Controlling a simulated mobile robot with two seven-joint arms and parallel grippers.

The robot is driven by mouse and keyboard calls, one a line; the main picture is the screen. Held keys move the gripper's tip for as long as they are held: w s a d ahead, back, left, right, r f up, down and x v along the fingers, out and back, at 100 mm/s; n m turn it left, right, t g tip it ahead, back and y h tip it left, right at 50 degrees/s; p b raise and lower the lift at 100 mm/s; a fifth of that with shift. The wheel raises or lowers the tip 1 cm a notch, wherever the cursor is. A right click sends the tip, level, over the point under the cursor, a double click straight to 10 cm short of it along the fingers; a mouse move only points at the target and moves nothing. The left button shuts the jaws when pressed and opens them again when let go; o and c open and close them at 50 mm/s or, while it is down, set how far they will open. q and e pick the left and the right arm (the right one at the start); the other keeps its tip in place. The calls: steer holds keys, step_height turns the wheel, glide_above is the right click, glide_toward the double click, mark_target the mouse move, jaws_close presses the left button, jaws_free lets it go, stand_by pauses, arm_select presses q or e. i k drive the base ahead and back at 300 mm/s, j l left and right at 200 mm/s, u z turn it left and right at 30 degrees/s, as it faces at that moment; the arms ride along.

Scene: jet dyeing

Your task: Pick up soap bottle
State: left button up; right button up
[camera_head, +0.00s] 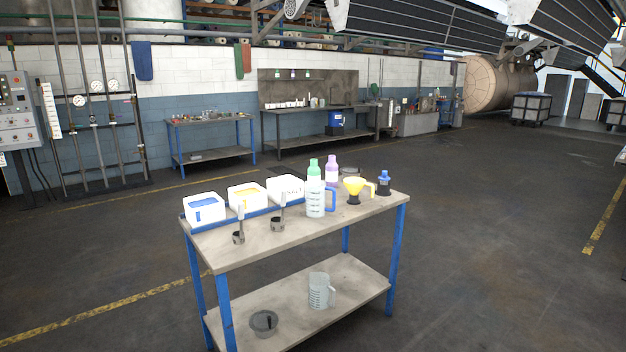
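A blue-legged table (240,254) stands in front of me. Two bottles stand together towards its back: a green-topped bottle (313,167) and a purple bottle with a pale cap (332,172). I cannot tell from this view which of them is the soap bottle. Neither of my grippers is in view.
White boxes (203,207) line the table's left side, with two small metal cups (277,224) before them. A yellow funnel (354,187) and a blue-topped container (384,182) stand on the right. The lower shelf holds another jug (321,291). Floor around is clear.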

mark_target(314, 171)
steer(key=i+l+u, duration=0.25)
steer(key=i, duration=0.5)
steer(key=i+l+u, duration=0.2)
steer(key=i, duration=0.55)
steer(key=i+l+u, duration=0.25)
steer(key=i+l, duration=0.2)
steer(key=i, duration=0.25)
steer(key=i+l+u, duration=0.25)
steer(key=i+l, duration=0.35)
steer(key=k+j+z, duration=0.15)
steer(key=z, duration=0.2)
steer(key=i+l+u, duration=0.15)
steer(key=i+u, duration=0.2)
steer(key=k, duration=0.05)
